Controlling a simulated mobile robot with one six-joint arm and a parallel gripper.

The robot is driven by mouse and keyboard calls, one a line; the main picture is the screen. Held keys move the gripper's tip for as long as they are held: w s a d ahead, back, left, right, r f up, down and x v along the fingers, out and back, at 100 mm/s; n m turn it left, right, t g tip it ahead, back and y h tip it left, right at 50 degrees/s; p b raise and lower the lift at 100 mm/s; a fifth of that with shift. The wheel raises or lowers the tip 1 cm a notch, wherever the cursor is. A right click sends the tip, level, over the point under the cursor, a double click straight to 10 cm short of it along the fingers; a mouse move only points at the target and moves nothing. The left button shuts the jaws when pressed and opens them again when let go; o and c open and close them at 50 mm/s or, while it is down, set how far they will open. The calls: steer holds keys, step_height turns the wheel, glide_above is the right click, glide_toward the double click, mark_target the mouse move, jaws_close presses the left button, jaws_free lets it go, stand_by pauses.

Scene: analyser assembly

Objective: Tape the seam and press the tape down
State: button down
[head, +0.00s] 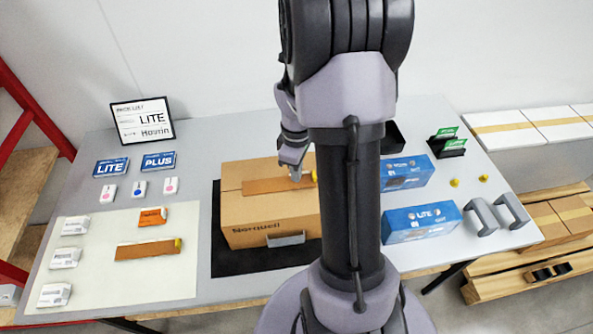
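A brown cardboard box (270,213) with dark lettering on its front stands on a black mat (218,262) in the middle of the table. A brown tape strip (262,185) lies along the box's top, with a yellow tab (314,177) at its right end. My gripper (296,175) points down at the right part of this strip, and its tip appears to touch it. The fingers are too small to tell open from shut. Another brown tape strip (146,250) with a yellow end lies on the pale mat at left. My arm hides the box's right side.
The pale mat (100,285) holds white packets and an orange packet (153,217). Blue boxes (420,222), grey handles (497,215) and a green card holder (447,146) stand at right. A sign (142,121) stands at the back left.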

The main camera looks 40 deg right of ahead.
steer(key=shift+f+b, duration=0.5)
steer(key=shift+f, duration=0.2)
stand_by(0.4)
steer(key=shift+r, duration=0.1)
step_height(320, 180, up, 6)
steer(key=p, duration=0.5)
stand_by(0.3)
